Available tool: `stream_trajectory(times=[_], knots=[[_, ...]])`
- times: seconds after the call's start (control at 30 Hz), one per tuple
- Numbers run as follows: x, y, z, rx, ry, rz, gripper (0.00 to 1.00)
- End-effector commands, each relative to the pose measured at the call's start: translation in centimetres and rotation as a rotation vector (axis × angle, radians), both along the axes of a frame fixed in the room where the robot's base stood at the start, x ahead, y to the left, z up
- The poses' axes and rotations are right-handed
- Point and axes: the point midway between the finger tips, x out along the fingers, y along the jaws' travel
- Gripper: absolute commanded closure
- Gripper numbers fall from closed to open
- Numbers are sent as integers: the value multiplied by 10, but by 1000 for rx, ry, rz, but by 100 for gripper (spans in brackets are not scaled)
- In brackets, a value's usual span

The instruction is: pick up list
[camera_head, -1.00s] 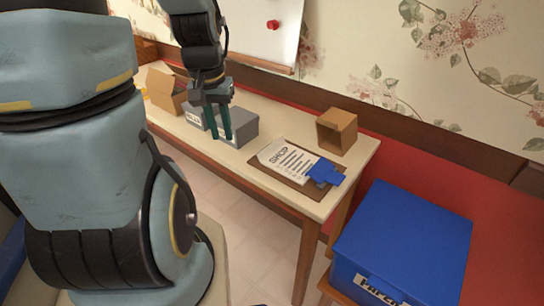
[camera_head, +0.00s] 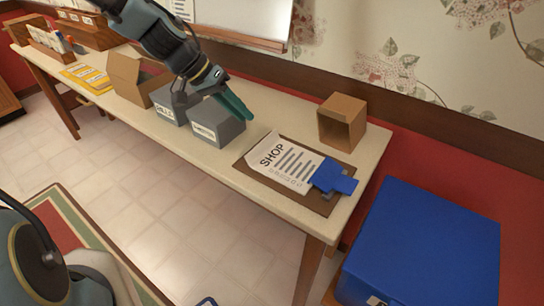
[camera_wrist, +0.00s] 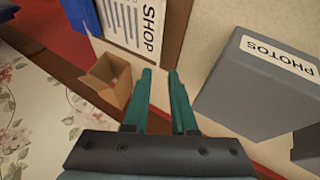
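The list is a white sheet headed SHOP (camera_head: 284,160), lying on a brown clipboard (camera_head: 316,202) with a blue clip (camera_head: 335,179) at its right end, on the long table (camera_head: 262,205). In the wrist view the list (camera_wrist: 126,20) is at the top, partly cut off by the frame edge. My gripper (camera_head: 246,113) is above the table, left of the list and near the grey boxes. In the wrist view my gripper (camera_wrist: 160,72) has its two green fingers apart with nothing between them.
A grey PHOTOS box (camera_head: 217,128) and another grey box (camera_head: 170,104) stand left of the list. A small open cardboard box (camera_head: 341,122) stands behind the clipboard. An open carton (camera_head: 135,80) is farther left. A blue box (camera_head: 425,245) stands at the right.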

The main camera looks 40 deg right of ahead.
Motion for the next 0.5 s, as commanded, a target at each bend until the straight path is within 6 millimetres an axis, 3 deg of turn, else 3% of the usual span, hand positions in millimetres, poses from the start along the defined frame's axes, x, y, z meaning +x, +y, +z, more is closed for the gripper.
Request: stream_trajectory(times=[0.2, 0.5], knots=[[-11, -15, -25, 3, 2, 0, 75], [-23, -29, -45, 5, 4, -2, 75]])
